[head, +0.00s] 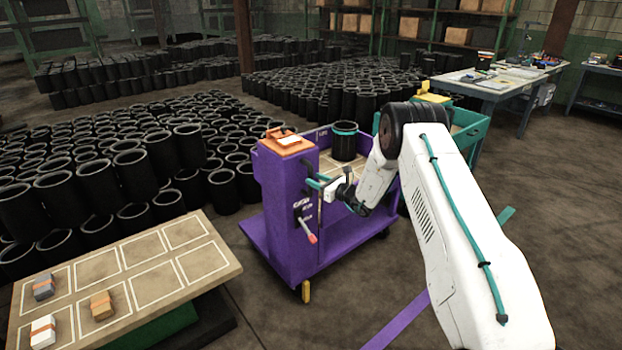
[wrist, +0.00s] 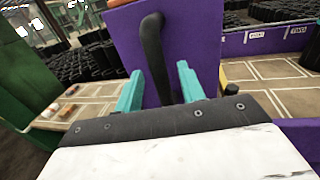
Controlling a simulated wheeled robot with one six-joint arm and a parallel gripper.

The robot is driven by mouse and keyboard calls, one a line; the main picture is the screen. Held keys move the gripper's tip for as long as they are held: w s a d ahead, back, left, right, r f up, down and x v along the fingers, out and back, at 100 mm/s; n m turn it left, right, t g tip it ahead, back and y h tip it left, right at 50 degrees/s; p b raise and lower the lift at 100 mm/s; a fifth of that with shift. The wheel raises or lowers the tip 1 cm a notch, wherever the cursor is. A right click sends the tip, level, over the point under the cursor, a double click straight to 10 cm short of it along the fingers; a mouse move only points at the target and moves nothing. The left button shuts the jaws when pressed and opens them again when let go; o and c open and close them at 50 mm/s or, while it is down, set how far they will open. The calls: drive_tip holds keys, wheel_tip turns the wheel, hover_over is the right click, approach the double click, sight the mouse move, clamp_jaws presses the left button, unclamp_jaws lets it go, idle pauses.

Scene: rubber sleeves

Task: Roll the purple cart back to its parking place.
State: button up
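The purple cart (head: 277,192) stands on the floor left of my arm, with an orange top plate and a red-tipped lever (head: 307,228) on its upright panel. A black sleeve with a teal band (head: 344,147) stands on its deck. In the wrist view the cart's purple panel (wrist: 200,35) fills the middle, with a black bar handle (wrist: 155,55) on it. My gripper (wrist: 159,88) is open, its teal fingers apart on either side of the handle's lower part. I cannot tell whether they touch it. In the head view my gripper (head: 328,186) is at the panel.
A purple strip (head: 397,320) marks the floor in front, partly behind my arm. A table (head: 130,270) with outlined spaces and small blocks stands left. Many black sleeves crowd the floor behind. A teal cart (head: 468,135) and workbench (head: 495,88) stand right; floor there is open.

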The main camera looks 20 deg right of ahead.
drive_tip(key=v, duration=0.4)
idle(0.4)
